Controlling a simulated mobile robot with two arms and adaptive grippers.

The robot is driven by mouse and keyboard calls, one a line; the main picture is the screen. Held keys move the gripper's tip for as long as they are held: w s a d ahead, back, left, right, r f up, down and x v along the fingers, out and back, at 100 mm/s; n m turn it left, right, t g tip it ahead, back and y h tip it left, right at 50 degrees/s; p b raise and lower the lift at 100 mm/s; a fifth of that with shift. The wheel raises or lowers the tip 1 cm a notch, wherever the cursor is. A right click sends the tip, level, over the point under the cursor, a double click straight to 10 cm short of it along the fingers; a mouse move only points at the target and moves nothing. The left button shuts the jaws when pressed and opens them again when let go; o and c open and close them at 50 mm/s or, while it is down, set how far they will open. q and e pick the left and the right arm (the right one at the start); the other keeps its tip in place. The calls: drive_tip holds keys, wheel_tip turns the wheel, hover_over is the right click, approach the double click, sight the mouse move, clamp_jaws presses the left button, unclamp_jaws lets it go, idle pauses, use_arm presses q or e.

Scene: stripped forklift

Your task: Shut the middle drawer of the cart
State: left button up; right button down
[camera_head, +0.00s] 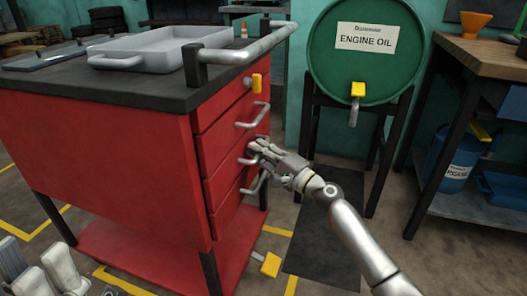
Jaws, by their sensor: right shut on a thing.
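The red cart (135,165) stands at left with a dark top, and its drawer fronts face right. The middle drawer (222,176) has a grey bar handle (245,161), partly hidden by my right gripper. My right gripper (256,149) is shut on that handle, its arm reaching in from the lower right. The drawer front looks close to flush with its neighbours; I cannot tell whether a small gap is left. Another handle (252,122) shows above it and one (257,186) below.
A grey tray (150,55) and a push bar (245,50) are on the cart top. A green engine oil drum (365,65) on a dark stand is behind my right arm. A workbench (480,55) is at right.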

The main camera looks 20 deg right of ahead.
drive_tip(key=c, duration=1.8)
unclamp_jaws()
drive_tip(key=shift+a, duration=0.15)
drive_tip(key=shift+o, duration=0.2)
drive_tip(key=v, duration=1.2)
drive_tip(key=shift+w, duration=0.1)
